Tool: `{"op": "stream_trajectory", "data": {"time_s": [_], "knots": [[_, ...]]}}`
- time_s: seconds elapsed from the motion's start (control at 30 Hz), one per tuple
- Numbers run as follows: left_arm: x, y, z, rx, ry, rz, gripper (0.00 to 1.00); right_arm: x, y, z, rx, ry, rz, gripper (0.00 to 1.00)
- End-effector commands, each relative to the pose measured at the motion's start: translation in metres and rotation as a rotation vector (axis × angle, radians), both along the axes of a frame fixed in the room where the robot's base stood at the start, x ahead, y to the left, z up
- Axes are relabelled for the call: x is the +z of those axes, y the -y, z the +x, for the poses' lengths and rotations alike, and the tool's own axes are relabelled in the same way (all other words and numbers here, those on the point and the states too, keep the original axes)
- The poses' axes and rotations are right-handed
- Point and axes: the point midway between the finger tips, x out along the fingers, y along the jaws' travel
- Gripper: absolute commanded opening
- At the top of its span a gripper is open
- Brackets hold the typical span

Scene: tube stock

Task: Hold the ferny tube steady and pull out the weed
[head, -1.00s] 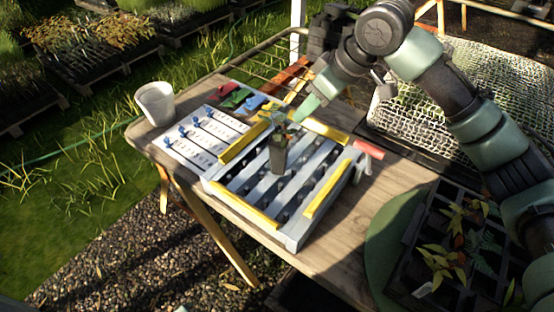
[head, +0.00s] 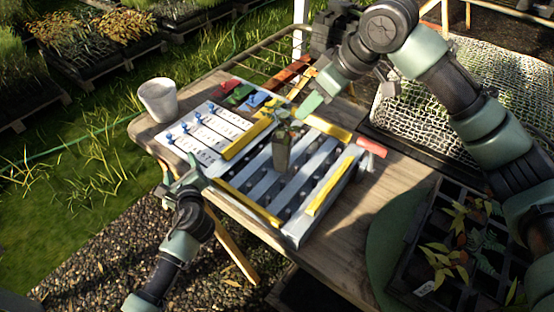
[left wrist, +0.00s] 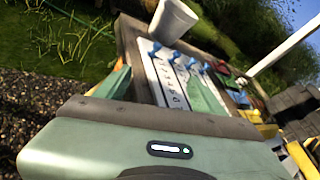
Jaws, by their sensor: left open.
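A dark grey tube (head: 281,153) stands upright in the slatted rack (head: 322,207) on the bench, with a small leafy green plant (head: 289,131) at its top. I cannot tell the weed from the fern in that foliage. My right gripper (head: 311,104) is beside and just above the foliage, with a green fingertip close to it; its jaw gap is hidden. My left gripper (head: 181,178) is open and empty at the rack's left front edge, well apart from the tube. The left wrist view shows its green fingers (left wrist: 160,88) but not the tube.
A white cup (head: 158,100) stands at the bench's back left corner, beside a white board with blue pegs (head: 205,135). Red, green and blue pieces (head: 239,95) lie behind it. A dark tray of seedlings (head: 455,250) is at right. Yellow bars (head: 248,204) edge the rack.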

Motion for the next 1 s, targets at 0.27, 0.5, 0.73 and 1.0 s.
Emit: {"op": "stream_trajectory", "data": {"time_s": [0.27, 0.5, 0.73, 1.0], "knots": [[0.073, 0.142, -0.046, -0.212, 0.106, 0.552, 0.68, 0.000, 0.000, 0.000, 0.000, 0.000, 0.000, 0.36], [0.088, 0.257, -0.049, -0.554, 0.223, 0.675, 0.68, 0.000, 0.000, 0.000, 0.000, 0.000, 0.000, 0.36], [0.067, 0.271, -0.023, -0.712, 0.220, 0.494, 0.68, 0.000, 0.000, 0.000, 0.000, 0.000, 0.000, 0.36], [0.065, 0.277, 0.004, -0.731, 0.223, 0.457, 0.68, 0.000, 0.000, 0.000, 0.000, 0.000, 0.000, 0.36]]}}
